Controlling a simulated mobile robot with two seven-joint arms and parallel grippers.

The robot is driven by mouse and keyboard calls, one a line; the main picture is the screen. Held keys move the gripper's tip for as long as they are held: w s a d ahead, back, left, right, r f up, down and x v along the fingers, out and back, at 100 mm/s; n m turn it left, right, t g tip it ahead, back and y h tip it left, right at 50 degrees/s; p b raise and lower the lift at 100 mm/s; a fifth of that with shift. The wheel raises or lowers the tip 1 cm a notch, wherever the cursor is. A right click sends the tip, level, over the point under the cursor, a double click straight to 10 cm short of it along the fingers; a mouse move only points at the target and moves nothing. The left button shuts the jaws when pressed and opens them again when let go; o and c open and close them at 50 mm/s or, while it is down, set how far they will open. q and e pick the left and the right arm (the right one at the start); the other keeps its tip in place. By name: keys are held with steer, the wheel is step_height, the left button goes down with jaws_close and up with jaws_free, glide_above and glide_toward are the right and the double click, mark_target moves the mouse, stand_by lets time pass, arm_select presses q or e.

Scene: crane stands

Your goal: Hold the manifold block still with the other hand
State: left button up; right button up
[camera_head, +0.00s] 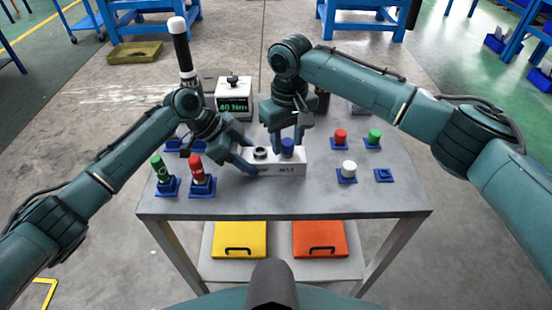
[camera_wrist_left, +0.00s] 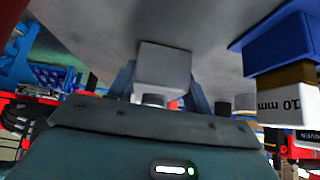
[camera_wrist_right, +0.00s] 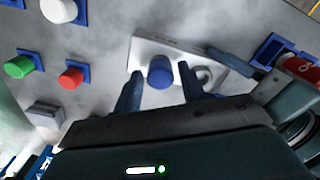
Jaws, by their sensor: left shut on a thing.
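The white manifold block (camera_head: 268,169) lies near the middle of the grey table, with a dark ring port at its left and a blue cap (camera_head: 287,146) on its right part. My left gripper (camera_head: 243,161) is shut on the block's left end; the left wrist view shows the block (camera_wrist_left: 163,66) between the fingers. My right gripper (camera_wrist_right: 160,76) is above the block, its fingers on either side of the blue cap (camera_wrist_right: 160,73). Gaps show between cap and fingers in the right wrist view, so it looks open.
A green (camera_head: 162,174) and a red bottle-like piece (camera_head: 196,170) stand in blue holders at left. Red (camera_head: 340,136), green (camera_head: 374,136) and white caps (camera_head: 348,169) sit on blue holders at right, beside an empty holder (camera_head: 384,175). A display box (camera_head: 233,97) stands behind.

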steer(key=c, duration=0.8)
steer(key=shift+r, duration=0.1)
steer(key=n, duration=0.5)
steer(key=shift+r+n, duration=0.1)
steer(key=shift+n, duration=0.9)
steer(key=n, duration=0.3)
